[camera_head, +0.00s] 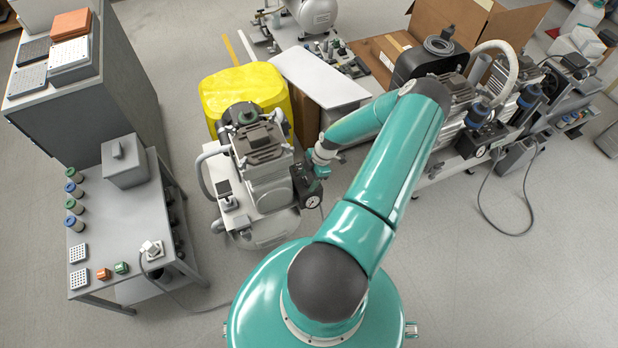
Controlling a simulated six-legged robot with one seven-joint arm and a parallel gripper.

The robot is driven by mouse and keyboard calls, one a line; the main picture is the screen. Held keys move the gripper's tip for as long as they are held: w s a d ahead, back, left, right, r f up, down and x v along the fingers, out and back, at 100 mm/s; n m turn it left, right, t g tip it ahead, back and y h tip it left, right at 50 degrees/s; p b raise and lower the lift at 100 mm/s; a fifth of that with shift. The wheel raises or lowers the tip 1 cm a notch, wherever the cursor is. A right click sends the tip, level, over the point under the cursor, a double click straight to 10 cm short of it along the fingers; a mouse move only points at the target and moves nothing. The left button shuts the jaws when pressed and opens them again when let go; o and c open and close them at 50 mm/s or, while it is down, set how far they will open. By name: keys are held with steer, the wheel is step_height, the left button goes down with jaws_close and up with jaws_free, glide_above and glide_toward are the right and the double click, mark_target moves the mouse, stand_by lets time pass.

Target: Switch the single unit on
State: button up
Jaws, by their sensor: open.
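The single compressor unit (268,190) stands on the floor just ahead of my base. It has a grey motor block on a pale tank, a hose on its left side and a round pressure gauge (312,202) on its right side. My teal arm reaches over to its right side. My gripper (319,171) is at the dark pressure-switch area above the gauge, close to the unit. It looks small here, and I cannot tell whether it touches the unit. The switch itself is hard to make out, partly hidden by my gripper.
A grey bench (110,245) with bottles and small parts stands at left, beside a dark cabinet (90,95). A yellow-covered box (240,90) and a white-topped table (320,78) are behind the unit. A multi-motor compressor (465,115) and trailing cable occupy the right. Floor at lower right is clear.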

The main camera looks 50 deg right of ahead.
steer(key=shift+c, duration=0.4)
steer(key=c, duration=0.9)
steer(key=shift+m, duration=0.4)
steer(key=m+t+h, duration=0.1)
steer(key=m, duration=0.4)
steer(key=shift+a+m+t+h, duration=0.2)
steer(key=shift+m+t+h, duration=0.1)
steer(key=shift+t+h, duration=0.1)
steer(key=m+h, duration=0.1)
steer(key=m, duration=0.2)
steer(key=shift+a, duration=0.15)
steer(key=shift+m+t+h, duration=0.3)
steer(key=shift+m+h, duration=0.5)
steer(key=shift+m, duration=1.2)
